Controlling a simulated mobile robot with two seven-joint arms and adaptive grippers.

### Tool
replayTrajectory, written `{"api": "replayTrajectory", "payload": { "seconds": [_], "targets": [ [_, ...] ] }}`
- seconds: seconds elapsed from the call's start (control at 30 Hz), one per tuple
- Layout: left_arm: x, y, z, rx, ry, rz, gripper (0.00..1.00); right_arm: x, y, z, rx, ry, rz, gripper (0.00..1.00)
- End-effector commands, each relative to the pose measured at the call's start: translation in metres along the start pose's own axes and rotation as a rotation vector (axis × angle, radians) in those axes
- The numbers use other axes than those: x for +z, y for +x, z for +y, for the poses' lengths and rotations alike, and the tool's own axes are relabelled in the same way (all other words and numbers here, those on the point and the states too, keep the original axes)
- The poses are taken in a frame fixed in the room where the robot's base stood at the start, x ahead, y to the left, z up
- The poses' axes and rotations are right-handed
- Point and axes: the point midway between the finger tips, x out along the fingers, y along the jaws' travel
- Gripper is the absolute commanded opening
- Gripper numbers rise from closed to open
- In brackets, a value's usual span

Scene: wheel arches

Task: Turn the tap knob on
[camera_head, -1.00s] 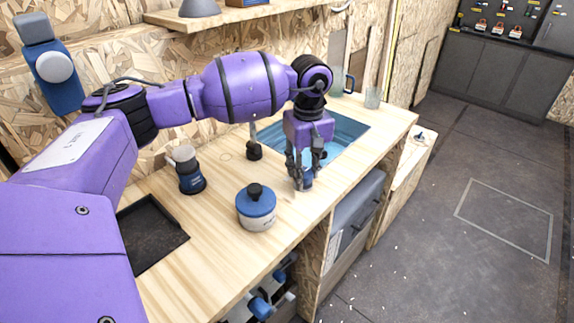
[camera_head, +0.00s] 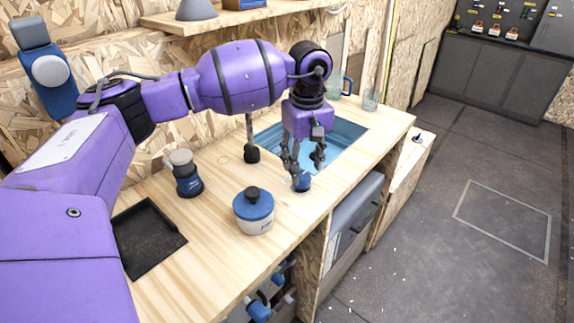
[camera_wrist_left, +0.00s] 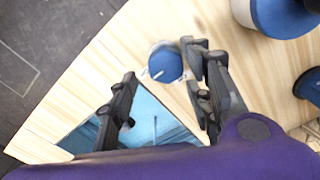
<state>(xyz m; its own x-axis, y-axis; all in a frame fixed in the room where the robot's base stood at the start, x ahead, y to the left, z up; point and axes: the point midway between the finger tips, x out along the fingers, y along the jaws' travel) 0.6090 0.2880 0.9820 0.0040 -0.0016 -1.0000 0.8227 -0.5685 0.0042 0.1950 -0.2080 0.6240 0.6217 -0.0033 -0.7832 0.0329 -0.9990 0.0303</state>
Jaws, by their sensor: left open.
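The tap knob (camera_head: 301,182) is a small blue round knob on the wooden counter, at the near edge of the sink. It also shows in the left wrist view (camera_wrist_left: 163,64), with a pale mark on its top. My left gripper (camera_head: 306,164) points down above the knob, beside the sink. Its fingers are open and empty. In the left wrist view the knob appears between the two fingertips, close to the right one; I cannot tell whether they touch. A tap with a dark end (camera_head: 252,154) hangs by the sink's left side. My right gripper is not in view.
The blue sink (camera_head: 343,143) is recessed in the counter. A blue-lidded pot (camera_head: 254,212) and a dark blue jar (camera_head: 188,180) stand left of the knob. A black tray (camera_head: 148,240) lies farther left. Glassware (camera_head: 371,99) stands behind the sink. The floor at right is clear.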

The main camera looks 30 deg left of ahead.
Motion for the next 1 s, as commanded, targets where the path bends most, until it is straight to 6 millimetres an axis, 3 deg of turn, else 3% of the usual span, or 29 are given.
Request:
{"api": "replayTrajectory", "payload": {
  "seconds": [0.2, 0.4, 0.6, 1.0],
  "targets": [
    [-0.001, -0.05, 0.001, 0.005, 0.0, 0.004, 0.46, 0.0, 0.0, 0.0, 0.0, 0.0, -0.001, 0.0],
    [-0.001, -0.081, 0.002, 0.005, -0.001, 0.003, 0.46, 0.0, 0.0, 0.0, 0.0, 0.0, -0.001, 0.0],
    [-0.001, -0.091, 0.001, 0.003, 0.0, 0.002, 0.46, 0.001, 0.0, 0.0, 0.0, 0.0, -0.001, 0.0],
    [-0.001, -0.091, 0.001, 0.002, 0.0, 0.002, 0.46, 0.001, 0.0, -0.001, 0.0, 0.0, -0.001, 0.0]
  ]
}}
